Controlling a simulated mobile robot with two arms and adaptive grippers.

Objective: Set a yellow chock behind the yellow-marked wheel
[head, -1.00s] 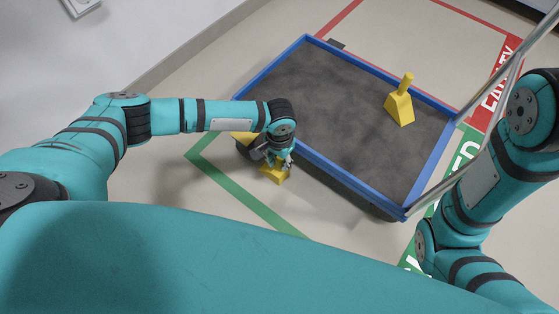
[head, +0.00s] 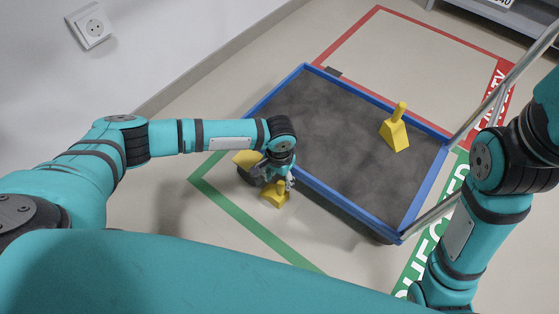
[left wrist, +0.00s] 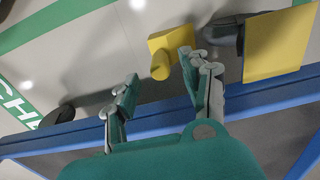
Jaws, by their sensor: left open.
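One yellow chock (head: 275,197) stands on the floor beside the cart's near left corner, close to the yellow-marked wheel. The wheel's yellow plate (head: 245,158) shows partly behind my left arm; the dark wheel (left wrist: 224,32) and the plate (left wrist: 278,45) show in the left wrist view. My left gripper (head: 278,180) is open just above this chock. In the left wrist view the chock (left wrist: 172,46) lies beyond the spread fingers (left wrist: 160,72), its handle toward me, the right finger overlapping its edge. A second yellow chock (head: 394,133) stands on the cart bed. My right gripper is out of view.
The cart (head: 340,195) has a grey bed, a blue rim and a metal handle frame (head: 490,105) at right. Green floor lines (head: 240,220) run in front and a red-lined area (head: 400,50) lies behind. A wall with a socket (head: 89,26) stands at left.

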